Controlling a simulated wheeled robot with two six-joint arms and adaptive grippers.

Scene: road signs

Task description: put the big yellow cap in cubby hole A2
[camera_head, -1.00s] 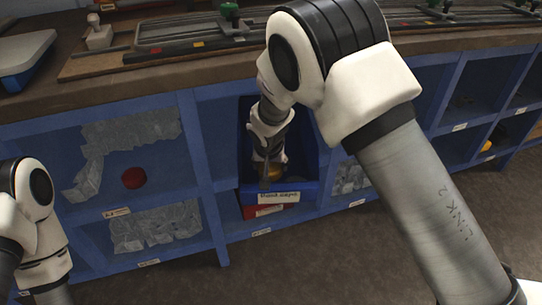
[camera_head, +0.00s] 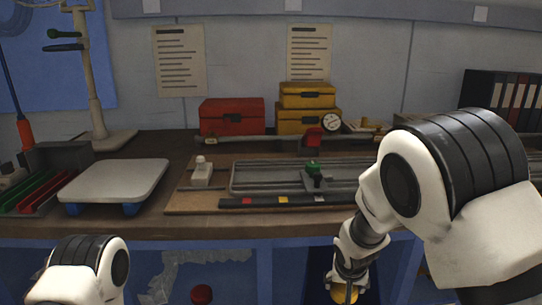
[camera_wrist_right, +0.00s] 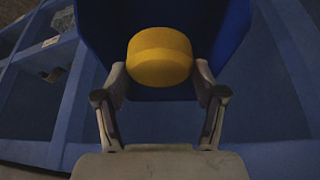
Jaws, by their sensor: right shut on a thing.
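The big yellow cap (camera_wrist_right: 160,56) is round and sits between the fingertips of my right gripper (camera_wrist_right: 160,76), which is shut on it, in the right wrist view. A dark blue bin (camera_wrist_right: 232,28) is just behind the cap there. In the head view my right gripper (camera_head: 345,284) is at the bottom edge, in front of the blue cubby shelf (camera_head: 264,275), with a bit of yellow showing below it. The shelf's lower part is cut off and I cannot read which hole is A2. Only a white joint of my left arm shows; its gripper is out of view.
A red cap (camera_head: 202,294) is in a cubby to the left. The bench top (camera_head: 150,220) above holds a white-topped scale (camera_head: 115,181), a red box (camera_head: 232,117) and yellow boxes (camera_head: 307,110).

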